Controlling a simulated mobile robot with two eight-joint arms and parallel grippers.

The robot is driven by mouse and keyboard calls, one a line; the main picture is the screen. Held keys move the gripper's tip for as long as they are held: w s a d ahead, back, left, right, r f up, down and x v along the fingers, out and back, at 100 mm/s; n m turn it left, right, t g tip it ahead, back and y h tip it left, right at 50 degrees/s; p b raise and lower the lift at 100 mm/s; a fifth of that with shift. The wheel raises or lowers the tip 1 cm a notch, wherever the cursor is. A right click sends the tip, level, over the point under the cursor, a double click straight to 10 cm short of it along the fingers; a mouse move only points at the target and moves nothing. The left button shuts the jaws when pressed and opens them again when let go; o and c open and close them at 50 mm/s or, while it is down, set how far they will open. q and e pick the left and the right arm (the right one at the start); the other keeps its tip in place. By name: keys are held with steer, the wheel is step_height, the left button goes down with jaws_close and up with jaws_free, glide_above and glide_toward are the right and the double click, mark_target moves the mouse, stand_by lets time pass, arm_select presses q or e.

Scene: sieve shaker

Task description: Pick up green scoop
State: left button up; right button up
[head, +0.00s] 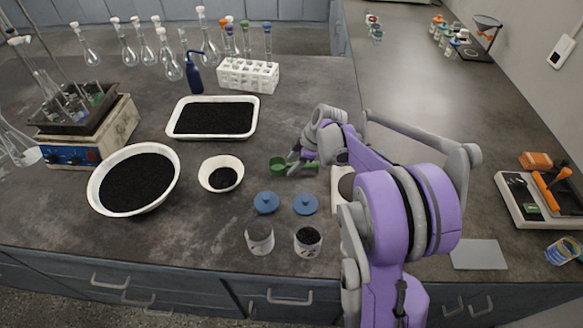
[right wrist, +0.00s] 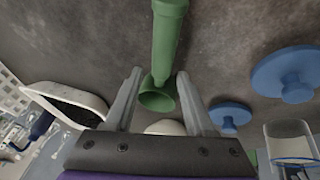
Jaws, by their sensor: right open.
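The green scoop (head: 278,165) lies on the dark bench top in the head view, its cup to the left and its handle reaching right. My right gripper (head: 297,155) is at the scoop, partly covering its middle. In the right wrist view the scoop (right wrist: 166,40) shows with its handle toward the top and its cup between the fingers. My right gripper (right wrist: 159,75) is open there, with one finger on each side of the scoop and visible gaps. Contact cannot be told. My left gripper is not in view.
Two blue lids (head: 266,202) and two jars (head: 308,239) stand in front of the scoop. A small white bowl (head: 219,187), a large bowl (head: 98,190) and a white tray (head: 172,131) of black grains are to the left. A tube rack (head: 248,77) stands behind.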

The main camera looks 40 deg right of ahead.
mark_target(293, 164)
steer(key=shift+w+f, duration=0.1)
steer(key=shift+f, duration=0.1)
jaws_close()
steer(key=shift+r, duration=0.2)
step_height(293, 164, up, 10)
steer(key=p, duration=0.1)
stand_by(0.5)
steer(key=shift+f, duration=0.15)
